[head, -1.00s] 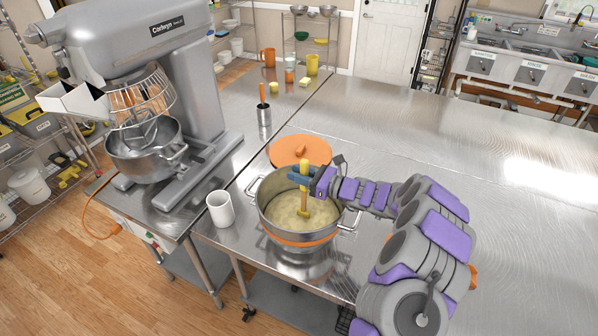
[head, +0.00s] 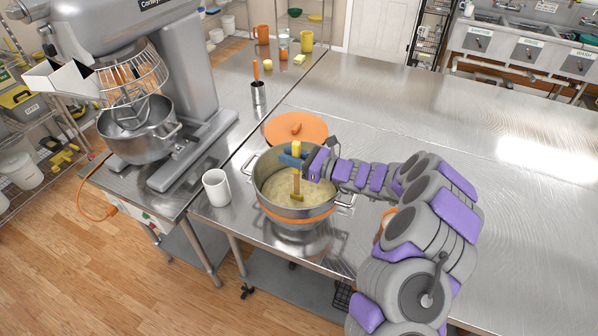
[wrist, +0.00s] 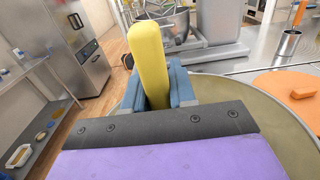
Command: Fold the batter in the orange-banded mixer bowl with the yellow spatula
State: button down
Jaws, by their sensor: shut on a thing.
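The orange-banded mixer bowl (head: 297,213) stands on the steel table with pale batter (head: 275,189) inside. My gripper (head: 292,160) is above the bowl, shut on the yellow spatula (head: 297,147). The spatula is roughly upright, and its lower part reaches down to the batter; how deep it goes is hard to tell. In the wrist view, the spatula's thick yellow handle (wrist: 150,60) rises between my blue fingers (wrist: 153,92). The spatula's lower end is hidden there by my gripper.
An orange lid (head: 296,129) lies behind the bowl, and a white mug (head: 216,187) stands left of it. A large stand mixer (head: 165,80) is at the left. A steel canister (head: 258,93) holds an orange-handled tool.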

jog(key=shift+s+a+r+b, duration=0.1)
jog(key=shift+s+a+b, duration=0.1)
jog(key=shift+s, duration=0.5)
jog(key=shift+s+a+b, duration=0.1)
jog(key=shift+s+b, duration=0.05)
jog(key=shift+s, duration=0.55)
jog(key=shift+w, duration=0.1)
jog(key=w+d, duration=0.3)
jog(key=w, duration=0.8)
jog(key=shift+p, duration=0.45)
dwell(0.8)
jog(key=shift+d, duration=0.1)
